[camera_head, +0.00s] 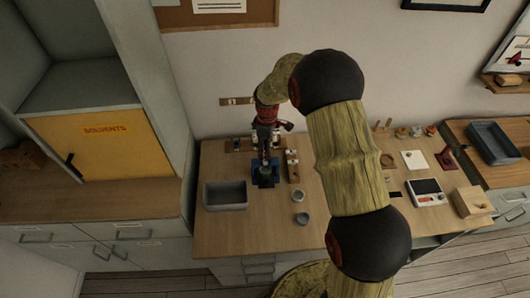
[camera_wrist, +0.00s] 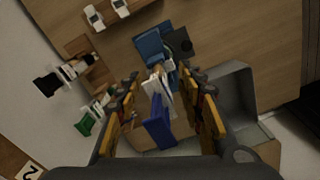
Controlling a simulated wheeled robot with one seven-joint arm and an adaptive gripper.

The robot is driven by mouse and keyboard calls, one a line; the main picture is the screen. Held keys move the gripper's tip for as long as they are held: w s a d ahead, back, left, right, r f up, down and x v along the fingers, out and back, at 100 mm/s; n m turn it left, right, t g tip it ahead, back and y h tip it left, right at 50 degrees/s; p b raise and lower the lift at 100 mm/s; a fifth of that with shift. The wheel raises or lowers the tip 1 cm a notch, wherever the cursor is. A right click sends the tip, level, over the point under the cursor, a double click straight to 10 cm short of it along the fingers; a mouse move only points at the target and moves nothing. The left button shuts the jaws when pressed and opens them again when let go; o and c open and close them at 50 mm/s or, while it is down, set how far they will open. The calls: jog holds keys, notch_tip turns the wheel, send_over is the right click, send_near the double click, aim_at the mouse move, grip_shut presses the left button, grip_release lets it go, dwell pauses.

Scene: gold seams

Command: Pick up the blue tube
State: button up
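My gripper (camera_head: 265,150) hangs over the wooden workbench (camera_head: 245,235), above a dark blue stand (camera_head: 264,175). In the wrist view my gripper (camera_wrist: 166,108) is open, with its yellow and black fingers apart. A blue upright piece (camera_wrist: 158,122), which looks like the blue tube, shows between the fingers, with gaps at its sides. White slim pieces (camera_wrist: 156,88) show just beyond it, near the blue stand (camera_wrist: 154,46). I cannot tell how the blue piece is supported. The head view does not show it clearly.
A grey bin (camera_head: 225,195) stands left of the stand, and two small grey cups (camera_head: 300,218) stand to the right. Wooden racks with small white items (camera_head: 292,165) are close by. A device (camera_head: 426,191) and a wooden block (camera_head: 472,202) are farther right. The front left bench is clear.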

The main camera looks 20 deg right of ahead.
jog(key=shift+c, duration=0.5)
grip_shut()
